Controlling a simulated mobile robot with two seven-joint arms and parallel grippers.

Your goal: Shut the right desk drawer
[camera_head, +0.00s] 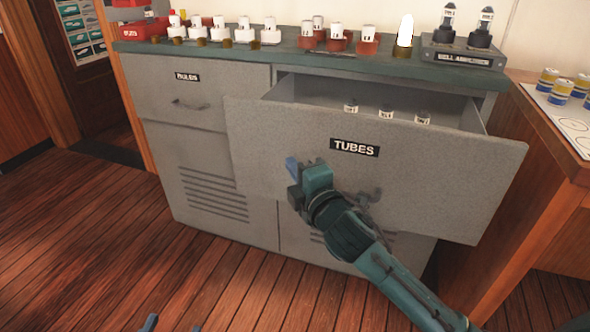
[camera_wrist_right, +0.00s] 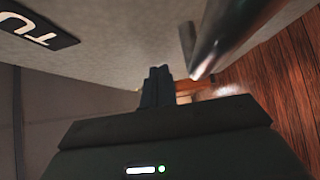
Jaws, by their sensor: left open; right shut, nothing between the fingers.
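The right desk drawer (camera_head: 440,175), labelled TUBES, is pulled out of the grey desk, and its inside shows from above. Several small tubes (camera_head: 386,114) stand inside it. Its handle (camera_head: 365,195) is partly hidden behind my right arm; in the right wrist view the handle (camera_wrist_right: 235,35) is a metal bar beside the fingers. My right gripper (camera_head: 293,168) is shut and empty in front of the drawer face, left of the handle; its fingers also show in the right wrist view (camera_wrist_right: 156,88). I cannot tell whether it touches the face. My left gripper (camera_head: 172,325) is open at the bottom edge, barely in view.
Several tubes in sockets (camera_head: 243,33) and a dark tester box (camera_head: 462,50) stand on the green desktop (camera_head: 385,58). A wooden table (camera_head: 560,130) with cans stands close on the right. The floor (camera_head: 110,240) at front left is clear.

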